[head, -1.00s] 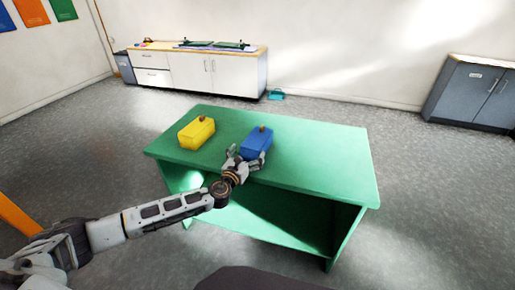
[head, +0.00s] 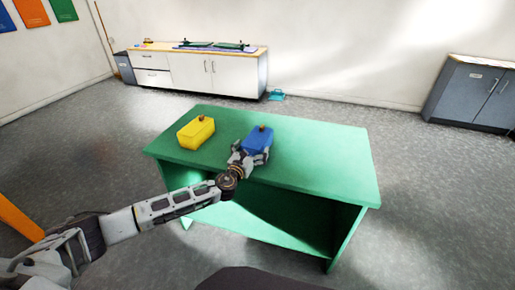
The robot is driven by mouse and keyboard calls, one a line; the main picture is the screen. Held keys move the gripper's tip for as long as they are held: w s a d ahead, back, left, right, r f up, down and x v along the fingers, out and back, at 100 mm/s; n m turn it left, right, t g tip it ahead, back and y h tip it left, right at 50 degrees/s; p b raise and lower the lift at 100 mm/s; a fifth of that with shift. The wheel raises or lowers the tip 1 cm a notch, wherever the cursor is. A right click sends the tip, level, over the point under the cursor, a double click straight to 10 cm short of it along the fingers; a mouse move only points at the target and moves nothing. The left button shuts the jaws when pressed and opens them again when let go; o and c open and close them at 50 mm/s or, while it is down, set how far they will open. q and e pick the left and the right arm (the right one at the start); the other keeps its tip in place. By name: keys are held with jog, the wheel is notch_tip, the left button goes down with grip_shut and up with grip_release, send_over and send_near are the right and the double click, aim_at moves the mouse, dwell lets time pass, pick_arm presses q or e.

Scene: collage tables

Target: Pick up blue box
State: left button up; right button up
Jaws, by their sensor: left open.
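The blue box (head: 259,139) sits on the green table (head: 318,158), with a small brown knob on its top. My left gripper (head: 250,152) is open at the near side of the blue box, its fingers reaching to either side of the box's near end. Whether the fingers touch the box cannot be told. The gripper covers the lower near part of the box. My right gripper is not in view.
A yellow box (head: 196,132) with a similar knob stands on the table to the left of the blue box. The table top to the right is clear. A white cabinet (head: 222,75) and a grey cabinet (head: 470,92) stand by the far wall.

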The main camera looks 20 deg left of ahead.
pick_arm(q)
jog(key=shift+w+d, duration=0.15)
jog(key=shift+w, duration=0.95)
jog(key=shift+c, duration=0.4)
jog(key=c, duration=1)
